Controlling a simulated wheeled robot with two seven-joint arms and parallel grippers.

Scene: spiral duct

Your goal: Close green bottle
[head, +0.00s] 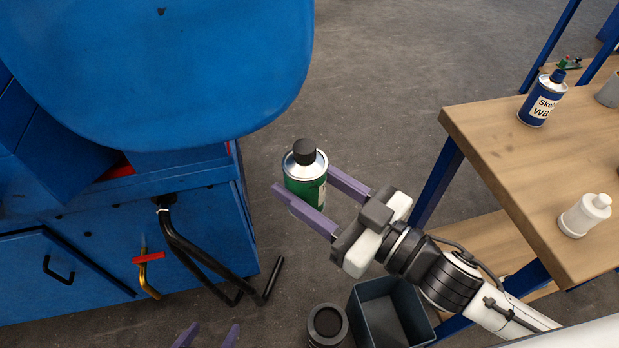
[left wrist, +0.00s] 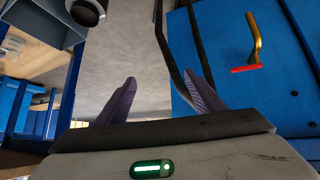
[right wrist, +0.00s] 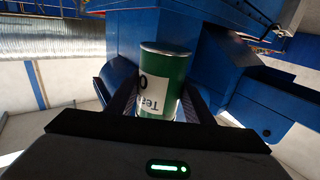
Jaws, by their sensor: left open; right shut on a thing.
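The green bottle (head: 306,190) is a metal can with a silver top rim, held upright above the floor. A black cap (head: 304,151) sits on its top; I cannot tell how tightly it is seated. My right gripper (head: 305,185) is shut around the bottle's body. In the right wrist view the green bottle (right wrist: 168,75) stands between the fingers with its label upside down, and the cap is hidden. My left gripper (head: 210,336) is low at the bottom edge of the head view, away from the bottle. The left wrist view shows its fingers (left wrist: 158,85) open and empty.
A blue machine (head: 120,230) with black pipes (head: 205,255) stands at the left. A wooden table (head: 530,160) at the right holds a blue bottle (head: 541,100) and a white bottle (head: 585,215). A dark bin (head: 362,310) and a black round container (head: 327,325) are below.

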